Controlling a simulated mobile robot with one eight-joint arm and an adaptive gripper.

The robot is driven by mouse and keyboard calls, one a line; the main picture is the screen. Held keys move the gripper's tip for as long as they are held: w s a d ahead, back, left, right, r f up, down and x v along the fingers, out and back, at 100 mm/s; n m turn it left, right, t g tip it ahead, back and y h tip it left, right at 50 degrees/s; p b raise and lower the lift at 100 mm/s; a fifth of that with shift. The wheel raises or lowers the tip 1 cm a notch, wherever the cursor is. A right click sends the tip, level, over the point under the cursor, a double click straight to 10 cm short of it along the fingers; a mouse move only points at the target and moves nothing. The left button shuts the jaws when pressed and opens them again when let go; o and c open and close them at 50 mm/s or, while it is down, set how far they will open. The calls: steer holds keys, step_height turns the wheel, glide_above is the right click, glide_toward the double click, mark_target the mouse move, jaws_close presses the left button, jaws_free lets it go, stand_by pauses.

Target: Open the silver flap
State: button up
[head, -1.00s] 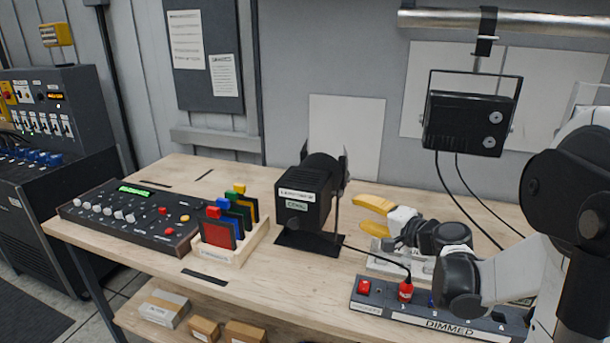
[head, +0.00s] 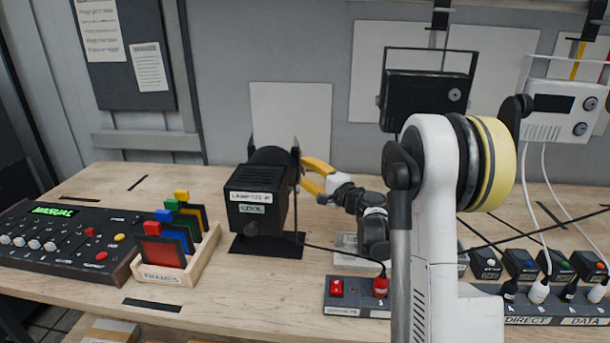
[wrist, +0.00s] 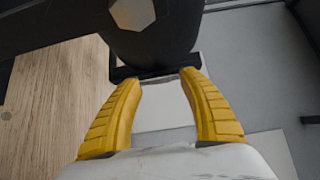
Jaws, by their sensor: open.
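A black lamp (head: 258,200) labelled COOL stands on the bench, its front turned to the right and away. A thin dark plate (head: 295,165) shows edge-on at its right end; I cannot tell whether this is the silver flap. No plainly silver flap shows in the head view. My gripper (head: 308,178) has yellow fingers, open, close beside the lamp's right end. In the wrist view my open gripper (wrist: 158,80) has its fingertips near a black bar below the round dark lamp part (wrist: 155,35). I cannot tell whether they touch.
A frames rack (head: 180,265) and a control desk (head: 65,235) stand left of the lamp. A power strip (head: 357,297) with a red plug lies in front of my arm, and a black cable runs to it. A white panel (head: 300,110) is on the wall behind.

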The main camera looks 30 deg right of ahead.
steer(key=shift+w, duration=0.4)
steer(key=shift+a, duration=0.1)
jaws_close()
